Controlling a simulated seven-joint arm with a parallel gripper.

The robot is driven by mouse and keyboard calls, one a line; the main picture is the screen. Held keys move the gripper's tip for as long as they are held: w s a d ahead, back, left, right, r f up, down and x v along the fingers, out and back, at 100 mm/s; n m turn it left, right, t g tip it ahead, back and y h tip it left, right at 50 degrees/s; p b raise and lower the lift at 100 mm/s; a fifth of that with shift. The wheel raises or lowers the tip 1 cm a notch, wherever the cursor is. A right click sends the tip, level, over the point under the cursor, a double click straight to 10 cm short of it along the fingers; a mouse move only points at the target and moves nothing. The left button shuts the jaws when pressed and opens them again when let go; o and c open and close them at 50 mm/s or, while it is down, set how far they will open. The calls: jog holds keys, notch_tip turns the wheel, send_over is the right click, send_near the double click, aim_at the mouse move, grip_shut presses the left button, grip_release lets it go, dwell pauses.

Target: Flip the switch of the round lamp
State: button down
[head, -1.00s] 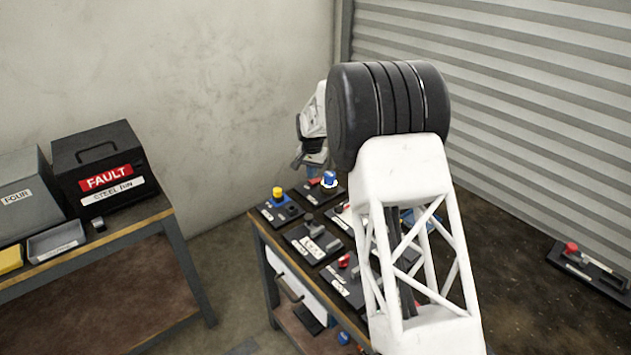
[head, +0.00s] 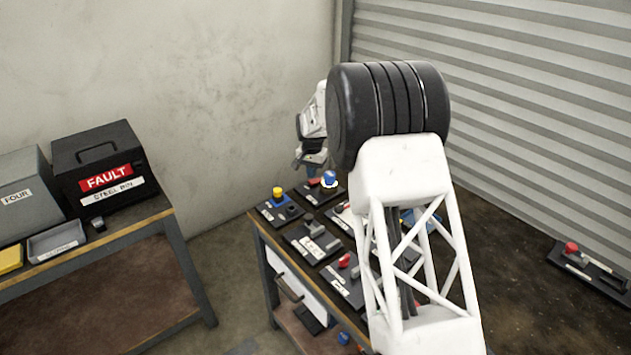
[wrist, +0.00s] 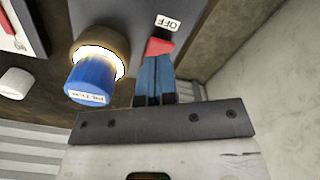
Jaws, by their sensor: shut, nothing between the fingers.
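The round lamp (wrist: 90,78) has a blue cap with a small label and a glowing white ring at its base. It stands on a dark plate, and in the head view (head: 329,179) it is at the far end of the bench. A red switch (wrist: 158,46) sits beside it on the same plate, with an "OFF" label (wrist: 167,23) next to it. My gripper (wrist: 154,62) is shut and empty, its blue fingertips right at the red switch and overlapping part of it. I cannot tell whether they touch. The fingers are hard to make out in the head view.
A wall stands close behind the bench. Another plate with a red knob (head: 571,248) lies at the right.

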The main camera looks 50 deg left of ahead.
aim_at(312, 181)
jog(key=shift+f, duration=1.4)
dwell(1.2)
jog(key=shift+r, duration=0.15)
jog(key=shift+r, duration=3.35)
